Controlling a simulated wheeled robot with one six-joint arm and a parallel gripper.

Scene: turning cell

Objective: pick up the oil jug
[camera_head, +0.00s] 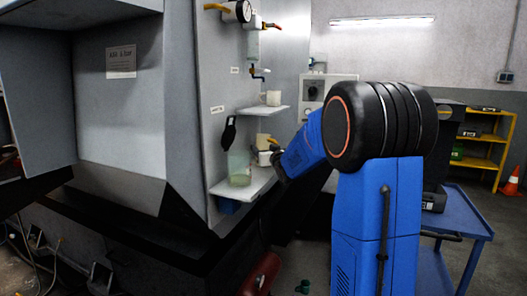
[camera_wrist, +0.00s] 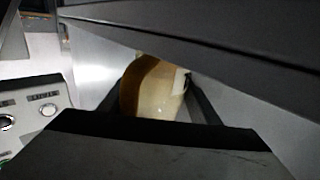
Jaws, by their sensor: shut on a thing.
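The oil jug (camera_wrist: 158,92) is cream with a tan-brown side and lies between the dark fingers of my gripper (camera_wrist: 162,100) in the wrist view. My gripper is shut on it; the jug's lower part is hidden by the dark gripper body. In the head view, the jug (camera_head: 263,141) shows small and pale at the lower shelf on the machine's side. My gripper (camera_head: 273,153) reaches it there from the right, partly hidden by my blue arm. I cannot tell whether the jug touches the shelf.
A pale mug (camera_head: 272,98) stands on the upper shelf (camera_head: 258,110) above. A control box (camera_head: 325,90) is on the wall behind. A blue cart (camera_head: 462,215) stands at right.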

